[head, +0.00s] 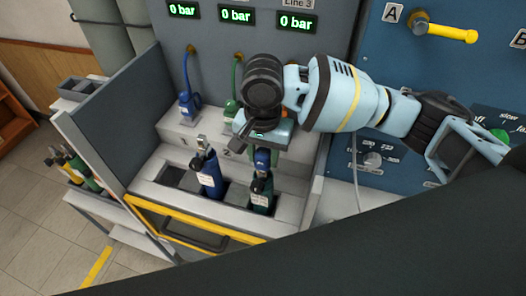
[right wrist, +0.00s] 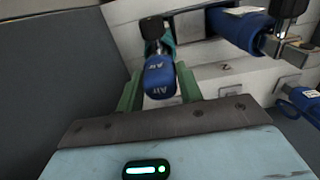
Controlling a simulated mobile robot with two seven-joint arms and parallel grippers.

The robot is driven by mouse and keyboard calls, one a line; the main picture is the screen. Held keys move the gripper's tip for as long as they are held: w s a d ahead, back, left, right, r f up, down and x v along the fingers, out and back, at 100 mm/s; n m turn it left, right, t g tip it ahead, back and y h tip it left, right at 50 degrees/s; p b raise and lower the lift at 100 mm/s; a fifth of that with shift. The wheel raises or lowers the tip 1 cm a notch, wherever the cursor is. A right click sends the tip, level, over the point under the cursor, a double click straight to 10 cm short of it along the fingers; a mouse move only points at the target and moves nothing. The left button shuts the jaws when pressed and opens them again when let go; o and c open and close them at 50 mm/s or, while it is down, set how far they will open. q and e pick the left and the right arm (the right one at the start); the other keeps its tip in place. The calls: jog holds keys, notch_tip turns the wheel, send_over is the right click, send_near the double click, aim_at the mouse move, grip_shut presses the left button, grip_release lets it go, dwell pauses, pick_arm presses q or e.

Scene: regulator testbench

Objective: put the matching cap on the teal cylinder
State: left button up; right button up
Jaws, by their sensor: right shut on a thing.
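The teal cylinder (head: 260,196), with a white label, stands in the front right slot of the bench. A blue cap marked "Air" (right wrist: 160,78) is between the green fingers of my right gripper (right wrist: 159,88). In the head view, the right gripper (head: 264,148) is over the teal cylinder, with the blue cap (head: 263,160) at the cylinder's top. The right gripper is shut on this cap. Teal shows just behind the cap in the right wrist view; whether the cap is seated cannot be told. My left gripper is not in view.
A blue cylinder (head: 209,176) with a bare metal valve stands to the left. Blue (head: 189,104) and green (head: 233,104) hose connectors hang behind, under displays reading 0 bar. A yellow-edged drawer (head: 190,232) is in front. More cylinders (head: 80,168) stand at the far left.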

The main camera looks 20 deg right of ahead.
jog(key=shift+f, duration=0.3)
jog(key=o, duration=1)
jog(key=shift+o, duration=0.2)
jog(key=shift+r, duration=3.9)
